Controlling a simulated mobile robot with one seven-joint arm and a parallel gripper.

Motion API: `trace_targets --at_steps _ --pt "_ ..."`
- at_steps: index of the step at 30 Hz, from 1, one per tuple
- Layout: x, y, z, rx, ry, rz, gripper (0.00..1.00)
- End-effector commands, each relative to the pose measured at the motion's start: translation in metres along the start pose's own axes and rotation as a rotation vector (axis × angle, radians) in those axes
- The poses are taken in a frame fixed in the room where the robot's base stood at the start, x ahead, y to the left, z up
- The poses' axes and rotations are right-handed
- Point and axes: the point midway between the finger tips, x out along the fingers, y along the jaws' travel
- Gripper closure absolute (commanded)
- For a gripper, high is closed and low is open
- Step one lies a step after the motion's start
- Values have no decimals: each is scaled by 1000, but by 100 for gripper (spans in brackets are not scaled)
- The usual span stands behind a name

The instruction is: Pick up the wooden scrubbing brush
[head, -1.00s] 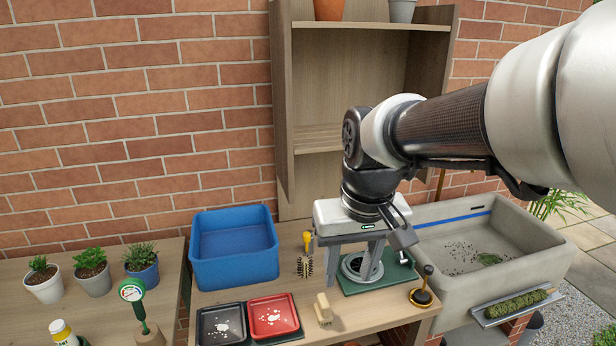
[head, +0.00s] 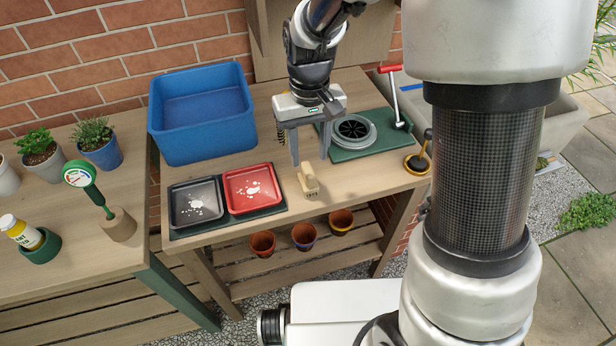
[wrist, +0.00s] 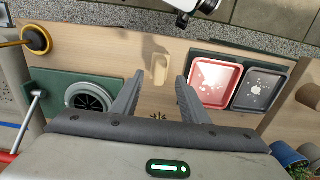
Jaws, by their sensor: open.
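The wooden scrubbing brush (head: 308,182) is a small pale wood block with short bristles. It stands near the front edge of the bench, right of the red tray. In the wrist view the brush (wrist: 159,68) lies in line with the gap between the fingers, just beyond their tips. My gripper (head: 309,160) points down, open and empty, a little behind and above the brush in the head view. Its two fingers also show in the wrist view (wrist: 160,80), apart from the brush.
A red tray (head: 268,202) and a dark tray (head: 181,221) lie left of the brush. A blue bin (head: 165,140) stands behind them. A green mat (head: 345,155) with a round grey sieve (head: 334,143) lies right of my gripper. Bare wood surrounds the brush.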

Motion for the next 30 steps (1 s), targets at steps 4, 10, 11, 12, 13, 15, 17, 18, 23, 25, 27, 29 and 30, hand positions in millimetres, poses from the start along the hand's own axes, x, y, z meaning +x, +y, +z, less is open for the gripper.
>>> trace_targets --at_steps 4,10,11,12,13,15,17,18,23,25,27,29,30 --pt "20 0 0 1 -2 0 59" --pt "30 0 0 1 -1 0 59" --pt "32 0 -1 1 -2 0 59" --pt "37 0 -1 1 -3 0 59" --pt "41 0 -2 1 -2 0 59" --pt "52 -1 -4 1 -3 0 59" --pt "61 -1 -5 1 -3 0 59" --pt "67 -1 -5 1 -3 0 59" --pt "77 -1 -5 1 1 0 59" --pt "76 -1 -5 1 1 0 59" --pt "76 -1 -5 1 1 0 59" --pt "76 -1 -5 1 1 0 66" --pt "76 -1 -5 1 1 0 73"
